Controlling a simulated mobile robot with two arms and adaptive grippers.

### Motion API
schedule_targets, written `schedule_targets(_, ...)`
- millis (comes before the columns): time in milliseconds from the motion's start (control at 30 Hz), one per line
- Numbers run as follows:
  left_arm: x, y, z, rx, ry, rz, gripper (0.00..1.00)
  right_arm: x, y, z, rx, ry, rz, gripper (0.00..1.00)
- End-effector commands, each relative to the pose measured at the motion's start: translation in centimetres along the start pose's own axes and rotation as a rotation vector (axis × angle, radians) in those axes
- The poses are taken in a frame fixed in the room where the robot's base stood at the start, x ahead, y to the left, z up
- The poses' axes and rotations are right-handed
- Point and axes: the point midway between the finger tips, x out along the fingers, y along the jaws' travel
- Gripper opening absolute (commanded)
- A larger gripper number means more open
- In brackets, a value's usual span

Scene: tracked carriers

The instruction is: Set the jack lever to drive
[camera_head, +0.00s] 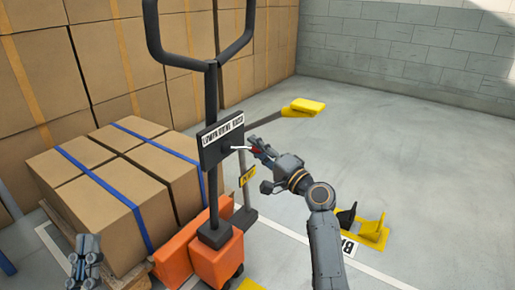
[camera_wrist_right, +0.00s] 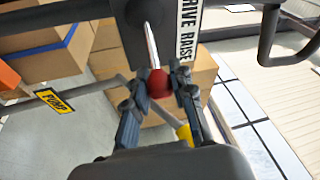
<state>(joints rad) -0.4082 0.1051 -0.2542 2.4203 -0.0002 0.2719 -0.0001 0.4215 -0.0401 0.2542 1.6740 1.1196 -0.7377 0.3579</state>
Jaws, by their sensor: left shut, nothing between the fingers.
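The jack lever (camera_head: 240,148) is a thin metal rod with a red knob (camera_wrist_right: 158,82). It sticks out from a black panel (camera_head: 212,153) labelled LOWER, DRIVE, RAISE, and leans towards the RAISE side in the head view. The rod also shows in the right wrist view (camera_wrist_right: 151,45). My right gripper (camera_head: 259,148) is at the knob, with a finger on each side, apparently closed on it; the fingers partly hide the knob in the head view. My left gripper (camera_head: 86,260) is shut and empty at lower left, away from the lever.
The jack's black handle loop (camera_head: 152,35) rises above the panel. A yellow PUMP tag (camera_head: 247,176) and a pedal arm with a yellow end (camera_head: 303,107) are near my right gripper. Strapped boxes (camera_head: 150,190) stand left. Floor at right is mostly free.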

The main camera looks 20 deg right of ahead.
Motion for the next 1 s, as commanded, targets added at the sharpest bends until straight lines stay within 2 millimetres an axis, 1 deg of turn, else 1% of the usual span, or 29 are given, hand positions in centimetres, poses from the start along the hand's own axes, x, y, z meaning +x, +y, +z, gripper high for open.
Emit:
schedule_targets(33, 0.0, 0.0, 0.0, 0.0, 0.0, 0.0, 0.0, 0.0, 0.0, 0.0, 0.0, 0.0, 0.001, 0.04)
schedule_targets(67, 0.0, 0.0, 0.0, 0.0, 0.0, 0.0, 0.0, 0.0, 0.0, 0.0, 0.0, 0.0, 0.001, 0.0)
schedule_targets(367, 0.1, 0.0, 0.0, 0.001, -0.004, 0.0, 0.0, 0.0, 0.0, 0.0, -0.001, 0.002, 0.002, 0.0)
schedule_targets(467, 0.1, -0.1, 0.5, 0.001, -0.033, -0.001, 0.0, -0.1, -0.1, 0.1, -0.002, 0.008, 0.003, 0.0)
schedule_targets(667, -0.2, -0.4, 3.4, 0.007, -0.203, -0.009, 0.0, -0.3, -0.2, 0.3, -0.008, 0.044, 0.011, 0.0)
schedule_targets(767, -0.7, -0.7, 5.3, 0.012, -0.322, -0.014, 0.0, -0.5, -0.3, 0.5, -0.013, 0.073, 0.017, 0.0)
schedule_targets(900, -2.1, -1.2, 8.1, 0.019, -0.5, -0.024, 0.0, -0.7, -0.4, 0.9, -0.022, 0.124, 0.027, 0.0)
schedule_targets(1000, -3.3, -1.5, 9.7, 0.022, -0.611, -0.03, 0.0, -1.0, -0.4, 1.0, -0.025, 0.127, 0.029, 0.0)
